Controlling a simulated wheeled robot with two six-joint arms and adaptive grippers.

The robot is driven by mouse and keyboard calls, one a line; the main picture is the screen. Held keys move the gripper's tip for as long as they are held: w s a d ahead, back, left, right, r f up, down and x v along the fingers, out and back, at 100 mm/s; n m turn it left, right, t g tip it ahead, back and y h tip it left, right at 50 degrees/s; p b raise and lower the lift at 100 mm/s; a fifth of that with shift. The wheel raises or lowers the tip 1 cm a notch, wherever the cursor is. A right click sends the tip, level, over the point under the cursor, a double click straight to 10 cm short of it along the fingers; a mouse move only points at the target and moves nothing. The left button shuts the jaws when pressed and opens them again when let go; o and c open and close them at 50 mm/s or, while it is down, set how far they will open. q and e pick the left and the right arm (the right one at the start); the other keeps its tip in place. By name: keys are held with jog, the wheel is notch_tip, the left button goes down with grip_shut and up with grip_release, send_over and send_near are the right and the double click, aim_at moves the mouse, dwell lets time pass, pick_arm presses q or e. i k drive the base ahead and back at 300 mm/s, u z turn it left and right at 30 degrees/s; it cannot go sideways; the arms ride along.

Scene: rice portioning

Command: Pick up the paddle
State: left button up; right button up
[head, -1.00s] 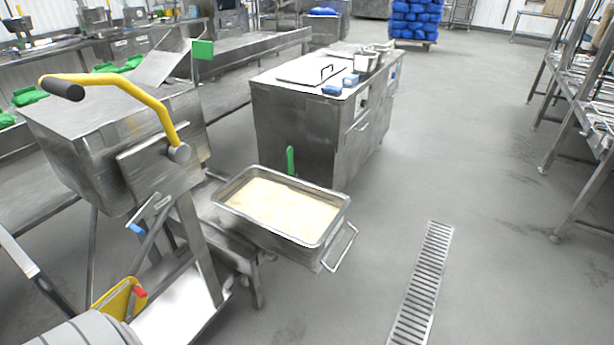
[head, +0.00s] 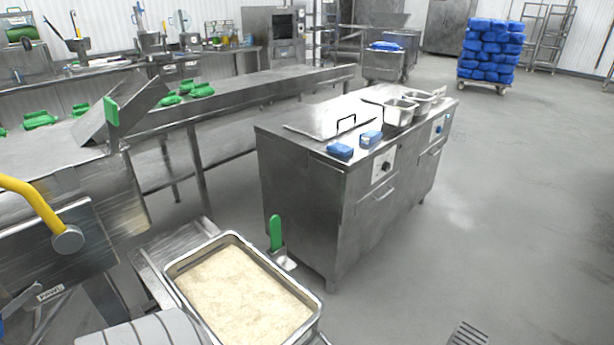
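A paddle with an upright green handle (head: 275,232) stands at the back right rim of a steel pan (head: 301,283). A small metal part at its lower end shows beside the rim. The pan holds pale rice (head: 240,293) spread nearly level, and its front edge is cut off by the bottom of the view. Neither of my grippers is in view, so whether they are open or shut does not show.
A steel cabinet (head: 300,215) with two blue blocks (head: 371,139) on top stands behind the pan. A machine with a yellow handle (head: 38,208) is at the left. A long steel bench (head: 250,92) runs behind. The floor at right is clear around a drain grate (head: 468,335).

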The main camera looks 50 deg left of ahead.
aim_at(274, 224)
jog(key=u, duration=0.1)
jog(key=i, duration=1.6)
jog(key=u, duration=0.55)
jog(key=i, duration=1.05)
jog(key=u, duration=1.5)
jog(key=i, duration=0.85)
jog(key=u, duration=1.15)
jog(key=i, duration=0.3)
jog(key=u, duration=0.15)
